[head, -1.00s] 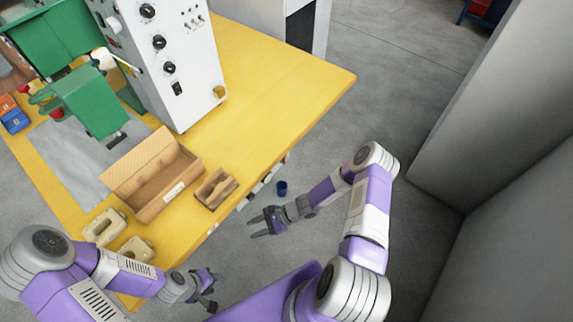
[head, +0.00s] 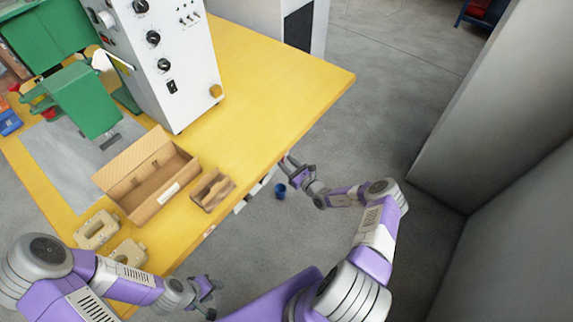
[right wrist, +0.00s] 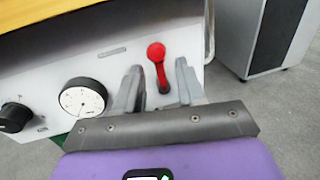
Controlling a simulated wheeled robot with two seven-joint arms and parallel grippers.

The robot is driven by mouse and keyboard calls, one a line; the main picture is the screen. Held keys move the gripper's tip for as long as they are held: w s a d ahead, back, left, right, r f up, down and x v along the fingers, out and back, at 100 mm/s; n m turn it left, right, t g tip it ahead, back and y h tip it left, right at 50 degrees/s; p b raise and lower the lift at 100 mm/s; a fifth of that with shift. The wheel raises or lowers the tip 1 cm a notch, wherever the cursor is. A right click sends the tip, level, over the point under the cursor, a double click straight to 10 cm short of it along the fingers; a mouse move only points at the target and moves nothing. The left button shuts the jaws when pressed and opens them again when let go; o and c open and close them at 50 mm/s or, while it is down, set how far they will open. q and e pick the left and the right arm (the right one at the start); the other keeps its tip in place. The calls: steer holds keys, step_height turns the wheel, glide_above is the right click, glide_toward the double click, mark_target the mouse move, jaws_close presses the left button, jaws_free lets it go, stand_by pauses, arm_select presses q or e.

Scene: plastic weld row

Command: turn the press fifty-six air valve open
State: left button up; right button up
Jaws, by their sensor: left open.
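In the right wrist view a red lever with a ball end (right wrist: 157,53) stands out from the pale front panel (right wrist: 115,68) under the yellow bench top. It points upward, tilted slightly left, and I take it for the air valve handle. My right gripper (head: 290,165) is at the bench's front edge in the head view. In the wrist view its two fingers are apart, one on each side of the lever, with gaps visible. The lever is not visible in the head view. My left gripper (head: 212,292) is open and empty, low in front of the bench.
A round gauge (right wrist: 83,100) and a black knob (right wrist: 14,117) sit left of the lever. The yellow bench (head: 285,75) carries a white control cabinet (head: 172,60), a green press (head: 85,95), an open cardboard box (head: 150,190) and beige parts (head: 97,230).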

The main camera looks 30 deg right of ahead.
steer(key=shift+w, duration=0.3)
jaws_close()
